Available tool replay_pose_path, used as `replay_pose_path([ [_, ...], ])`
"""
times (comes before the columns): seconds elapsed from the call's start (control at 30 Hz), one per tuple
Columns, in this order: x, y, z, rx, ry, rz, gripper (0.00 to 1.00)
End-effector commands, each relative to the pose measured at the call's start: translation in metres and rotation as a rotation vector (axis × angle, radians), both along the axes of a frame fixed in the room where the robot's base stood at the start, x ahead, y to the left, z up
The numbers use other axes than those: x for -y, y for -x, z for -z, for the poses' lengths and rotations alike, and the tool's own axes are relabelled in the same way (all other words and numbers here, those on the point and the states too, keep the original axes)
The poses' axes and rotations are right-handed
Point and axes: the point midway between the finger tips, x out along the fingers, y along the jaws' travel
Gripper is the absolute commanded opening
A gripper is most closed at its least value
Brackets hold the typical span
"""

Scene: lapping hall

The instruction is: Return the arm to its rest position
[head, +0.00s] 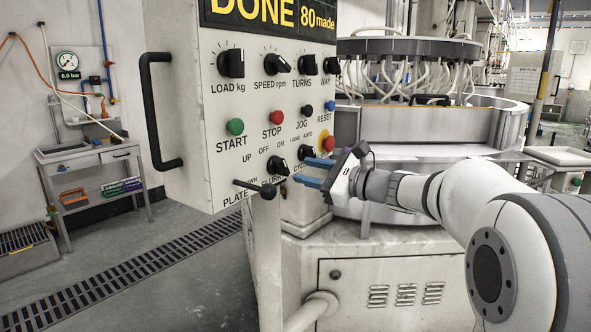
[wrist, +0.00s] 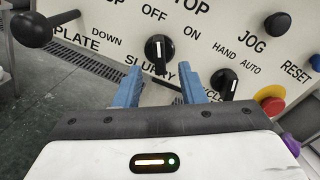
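My gripper (head: 312,172) is in front of the lower part of a white control panel (head: 196,97), at the end of my outstretched arm. In the wrist view its two blue fingers (wrist: 161,88) stand apart with nothing between them. The panel's display (head: 270,14) reads DONE and 80 made.
A black plate lever (head: 262,188) juts from the panel's lower edge, left of my gripper. A red stop button on a yellow ring (head: 327,143) is just above it. A round machine (head: 420,125) with hoses stands behind. Open floor with a grating (head: 150,262) lies left.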

Motion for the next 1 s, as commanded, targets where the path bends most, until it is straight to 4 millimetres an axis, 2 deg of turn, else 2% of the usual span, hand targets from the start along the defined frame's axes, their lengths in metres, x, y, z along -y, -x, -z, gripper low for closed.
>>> replay_pose_path([
  [0.03,0.007,0.003,0.000,-0.001,0.000,0.003,0.36],
  [0.2,0.017,0.010,0.000,-0.001,-0.001,0.001,0.36],
  [0.5,0.017,0.011,0.000,-0.001,0.001,0.000,0.36],
  [0.63,0.012,0.024,0.004,0.006,0.074,-0.021,0.36],
  [0.77,0.002,0.063,0.022,0.038,0.297,-0.091,0.36],
  [0.83,0.001,0.093,0.037,0.068,0.464,-0.151,0.36],
  [1.0,0.016,0.167,0.078,0.166,0.878,-0.339,0.36],
])
